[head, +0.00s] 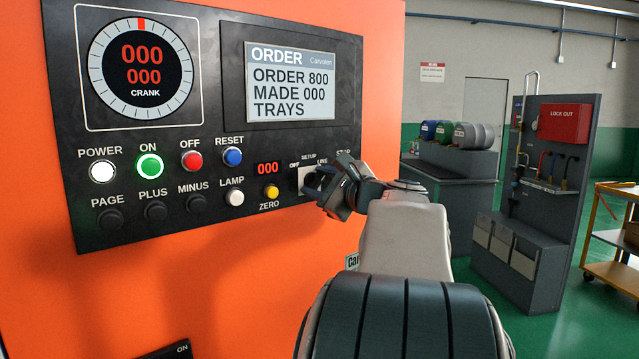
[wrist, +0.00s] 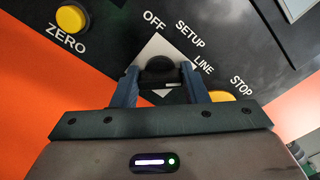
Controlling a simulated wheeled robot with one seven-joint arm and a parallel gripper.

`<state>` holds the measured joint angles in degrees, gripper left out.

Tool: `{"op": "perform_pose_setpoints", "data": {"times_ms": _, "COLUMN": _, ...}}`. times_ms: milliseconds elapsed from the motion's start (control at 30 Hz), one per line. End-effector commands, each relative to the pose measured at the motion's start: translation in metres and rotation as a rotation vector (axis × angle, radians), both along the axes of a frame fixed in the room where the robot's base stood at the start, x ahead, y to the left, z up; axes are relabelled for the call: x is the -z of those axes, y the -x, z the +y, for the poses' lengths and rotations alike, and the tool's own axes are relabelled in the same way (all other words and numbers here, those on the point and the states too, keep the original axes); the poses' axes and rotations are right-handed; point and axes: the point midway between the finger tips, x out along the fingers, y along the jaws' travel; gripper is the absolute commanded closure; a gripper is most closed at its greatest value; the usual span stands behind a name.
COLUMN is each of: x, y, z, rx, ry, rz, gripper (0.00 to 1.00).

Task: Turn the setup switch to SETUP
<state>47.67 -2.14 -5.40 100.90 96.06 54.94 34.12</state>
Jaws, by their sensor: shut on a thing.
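The setup switch is a black knob (wrist: 160,66) on a pale plate (wrist: 153,50), with the labels OFF, SETUP and LINE around it. In the head view the pale plate (head: 303,176) shows at the right end of the panel's button row, partly covered by my gripper (head: 325,190). In the wrist view my gripper (wrist: 160,78) has one blue finger on each side of the knob and is shut on it. Which label the knob points at, I cannot tell.
A yellow ZERO button (wrist: 71,18) lies left of the switch, and a yellow button (wrist: 221,96) by the STOP label sits close to my right finger. The panel's display (head: 303,82) reads ORDER 800, MADE 000 TRAYS. A LOCK OUT board (head: 540,190) stands at the right.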

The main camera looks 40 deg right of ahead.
Motion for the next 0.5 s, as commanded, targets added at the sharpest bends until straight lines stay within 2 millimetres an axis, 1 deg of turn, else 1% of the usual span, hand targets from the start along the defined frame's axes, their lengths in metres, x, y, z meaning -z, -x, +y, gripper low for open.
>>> {"op": "perform_pose_setpoints", "data": {"times_ms": 267, "x": 0.0047, "y": -0.0002, "z": 0.0002, "rx": -0.001, "ry": 0.077, "rz": -0.002, "gripper": 0.83}}
{"op": "perform_pose_setpoints", "data": {"times_ms": 500, "x": 0.0081, "y": -0.0007, "z": 0.0008, "rx": -0.002, "ry": 0.251, "rz": -0.007, "gripper": 0.83}}
